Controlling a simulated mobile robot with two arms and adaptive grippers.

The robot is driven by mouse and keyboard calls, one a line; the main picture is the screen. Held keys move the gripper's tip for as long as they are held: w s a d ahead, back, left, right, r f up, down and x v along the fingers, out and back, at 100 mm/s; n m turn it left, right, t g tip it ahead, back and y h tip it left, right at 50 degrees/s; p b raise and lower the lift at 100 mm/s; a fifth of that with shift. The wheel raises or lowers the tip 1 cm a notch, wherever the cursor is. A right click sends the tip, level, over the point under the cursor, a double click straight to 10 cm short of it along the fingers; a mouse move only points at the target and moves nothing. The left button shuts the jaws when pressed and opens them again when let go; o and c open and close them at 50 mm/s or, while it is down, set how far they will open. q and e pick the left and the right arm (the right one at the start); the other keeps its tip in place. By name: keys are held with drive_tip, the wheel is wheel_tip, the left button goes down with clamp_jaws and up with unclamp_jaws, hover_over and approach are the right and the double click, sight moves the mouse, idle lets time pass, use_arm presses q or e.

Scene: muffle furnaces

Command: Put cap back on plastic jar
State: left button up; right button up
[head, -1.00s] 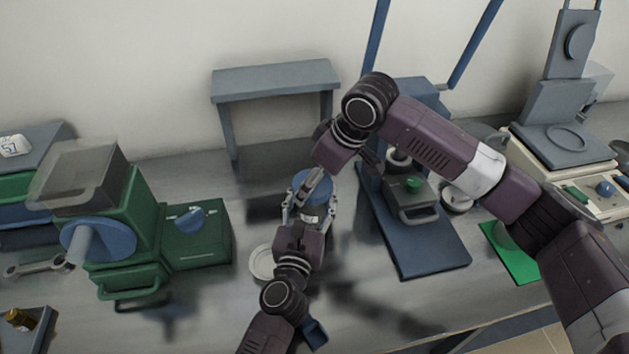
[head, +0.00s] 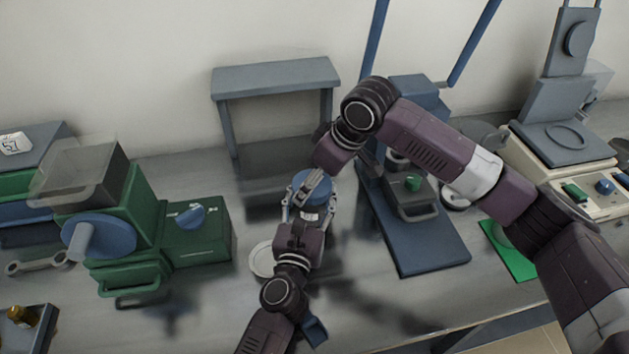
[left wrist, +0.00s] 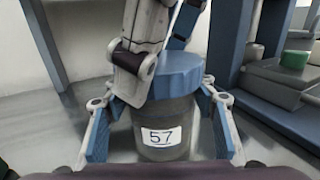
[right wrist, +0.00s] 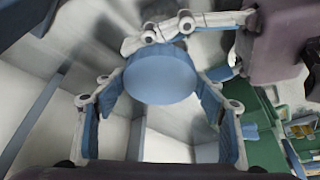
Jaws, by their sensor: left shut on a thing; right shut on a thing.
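The plastic jar (left wrist: 165,125), grey with a white label reading 57, stands upright on the bench in the left wrist view. My left gripper (left wrist: 160,110) is shut around its sides. The blue cap (left wrist: 178,75) is at the jar's mouth and appears seated on it; any small gap is not visible. The cap also shows in the head view (head: 308,181) and from above in the right wrist view (right wrist: 160,78). My right gripper (right wrist: 158,92) is shut on the cap's rim from above. Its fingers partly hide the cap in the head view.
A green machine (head: 130,225) stands at left, and a blue-based device (head: 425,240) stands close right of the jar. A grey raised shelf (head: 275,78) is behind. A pale round dish (head: 262,260) lies just left of my left gripper. Bare bench lies in front.

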use_arm(q)
drive_tip(key=shift+d+r, duration=0.15)
use_arm(e)
drive_tip(key=shift+s+d+f, duration=0.1)
drive_tip(key=shift+d+f, duration=0.1)
drive_tip(key=shift+f, duration=0.4)
drive_tip(key=o, duration=0.8)
drive_tip(key=shift+a+r, duration=0.1)
drive_tip(key=shift+r, duration=0.3)
drive_tip(key=shift+v, duration=1.95)
drive_tip(key=c, duration=1.6)
drive_tip(key=shift+o, duration=0.2)
drive_tip(key=shift+a+f, duration=0.15)
drive_tip(key=shift+f, duration=0.25)
